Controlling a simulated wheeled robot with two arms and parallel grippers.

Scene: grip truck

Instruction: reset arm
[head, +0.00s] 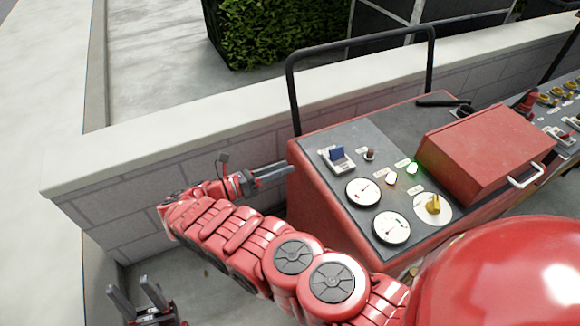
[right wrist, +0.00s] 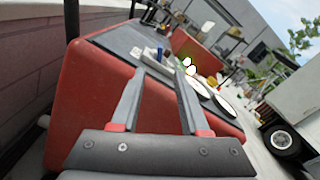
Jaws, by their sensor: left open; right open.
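My right gripper (head: 289,173) is open and empty beside the left side of the red control console (head: 312,205). Its fingers point right, toward the console. The right wrist view shows the same open fingers (right wrist: 159,76) in front of the red console side (right wrist: 95,85), with nothing between them. I cannot tell whether the tips touch it. My right arm is bent across the lower middle of the head view. My left gripper (head: 131,287) is open and empty at the bottom left, fingers pointing up. Most of my left arm is out of frame.
The console top carries a blue switch (head: 337,153), round gauges (head: 391,227), a yellow knob (head: 433,204), a glowing green button (head: 412,169) and a red lidded box (head: 485,150). A black rail (head: 362,41) rises behind it. A low wall (head: 150,160) runs behind my grippers.

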